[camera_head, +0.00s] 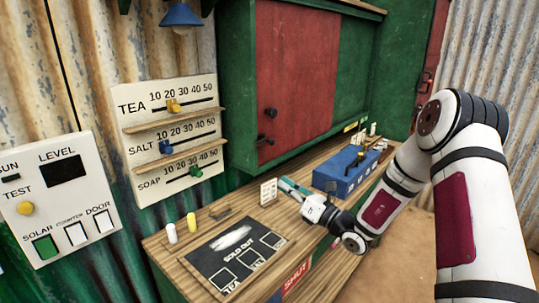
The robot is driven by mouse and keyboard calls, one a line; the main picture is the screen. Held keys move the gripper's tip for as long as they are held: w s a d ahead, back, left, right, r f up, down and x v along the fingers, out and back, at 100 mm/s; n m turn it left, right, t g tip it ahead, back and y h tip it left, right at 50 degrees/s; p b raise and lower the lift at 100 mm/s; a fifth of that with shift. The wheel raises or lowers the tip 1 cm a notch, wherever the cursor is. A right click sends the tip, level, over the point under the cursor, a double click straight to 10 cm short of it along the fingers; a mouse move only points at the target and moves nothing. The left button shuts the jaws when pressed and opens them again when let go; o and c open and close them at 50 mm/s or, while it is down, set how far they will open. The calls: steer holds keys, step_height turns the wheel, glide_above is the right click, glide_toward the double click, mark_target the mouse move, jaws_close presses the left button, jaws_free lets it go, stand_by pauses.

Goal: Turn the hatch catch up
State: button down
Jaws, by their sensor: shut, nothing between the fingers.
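The red hatch panel (295,75) is closed in the green cabinet front (237,70). Two small dark fittings sit near its lower left edge: an upper knob (271,112) and a lower piece (264,141). I cannot tell for sure which is the catch; the lower one looks like it, but its angle is too small to read. My gripper (286,184) has teal fingers and is shut and empty. It is low over the wooden counter, below and right of both fittings and apart from them.
A small white card (268,191) stands just left of my fingertips. A blue box (345,170) stands to the right on the counter (190,250). A black "SOLD OUT" board (236,254), white chalk (172,233) and yellow chalk (191,222) lie at the left. Space before the hatch is clear.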

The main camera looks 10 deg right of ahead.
steer(key=shift+w+d+f+m+t+h, duration=0.6)
steer(key=shift+w+d+f+m+h, duration=0.25)
steer(key=shift+d+m, duration=0.2)
steer(key=shift+w, duration=0.1)
glide_toward(265, 143)
steer(key=w+a+f, duration=0.3)
steer(key=w+a, duration=0.1)
steer(key=shift+w+d+r+p, duration=0.1)
steer(key=shift+d+r+p, duration=0.1)
steer(key=shift+r, duration=0.25)
steer(key=shift+w+d+r+p, duration=0.15)
steer(key=shift+r+p, duration=0.05)
steer(key=shift+r, duration=0.3)
